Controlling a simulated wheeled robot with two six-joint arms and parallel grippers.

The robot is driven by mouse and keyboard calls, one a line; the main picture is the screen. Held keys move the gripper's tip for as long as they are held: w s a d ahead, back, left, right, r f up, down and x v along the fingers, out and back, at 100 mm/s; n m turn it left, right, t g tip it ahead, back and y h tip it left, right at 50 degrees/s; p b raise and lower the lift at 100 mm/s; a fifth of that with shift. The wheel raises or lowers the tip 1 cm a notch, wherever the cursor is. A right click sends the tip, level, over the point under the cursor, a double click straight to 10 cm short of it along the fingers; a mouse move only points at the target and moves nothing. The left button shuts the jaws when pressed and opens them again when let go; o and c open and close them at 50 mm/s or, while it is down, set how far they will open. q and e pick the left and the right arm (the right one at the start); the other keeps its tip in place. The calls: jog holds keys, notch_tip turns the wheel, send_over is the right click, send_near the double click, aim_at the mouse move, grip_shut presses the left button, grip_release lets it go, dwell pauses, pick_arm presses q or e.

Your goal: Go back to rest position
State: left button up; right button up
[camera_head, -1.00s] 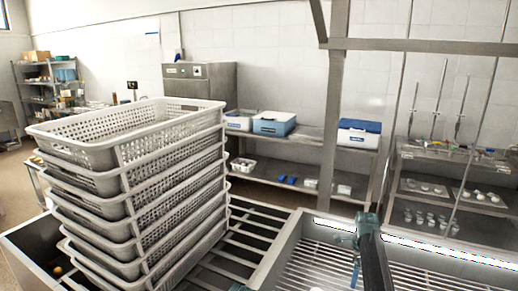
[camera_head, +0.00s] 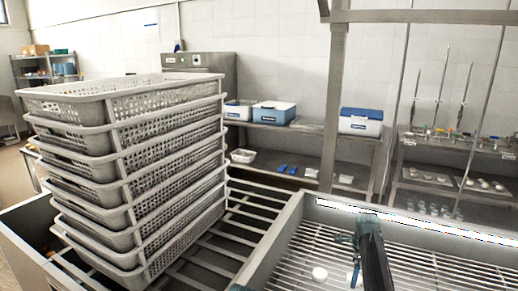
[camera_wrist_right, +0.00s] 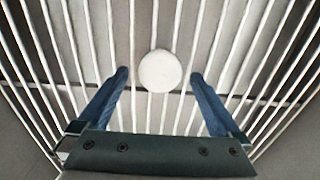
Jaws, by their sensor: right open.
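My right gripper (camera_head: 350,258) is open and empty above a metal rack of parallel bars (camera_head: 420,262) at the lower right of the head view. In the right wrist view, its two blue fingers (camera_wrist_right: 160,75) stand apart, pointing at the bars. A white round object (camera_wrist_right: 160,71) shows between the fingertips there. It also shows on the rack in the head view (camera_head: 320,274), left of the gripper.
A tall stack of grey perforated baskets (camera_head: 135,205) stands at the left on a barred metal frame (camera_head: 245,220). A metal post (camera_head: 332,110) rises behind the rack. Shelves (camera_head: 290,180) with blue-and-white boxes (camera_head: 273,113) line the back wall. The bars between stack and rack are clear.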

jog(key=shift+f+b, duration=0.35)
jog(key=shift+f, duration=0.35)
notch_tip(320, 180, up, 4)
jog(key=p, duration=0.4)
jog(key=shift+s+r, duration=0.1)
jog(key=shift+r, duration=0.1)
jog(key=s+a, duration=0.1)
jog(key=s, duration=0.4)
jog(key=s+a+p, duration=0.1)
jog(key=s, duration=0.4)
jog(key=s+a+r, duration=0.1)
jog(key=s+a, duration=0.1)
jog(key=s, duration=0.3)
jog(key=shift+s+a, duration=0.1)
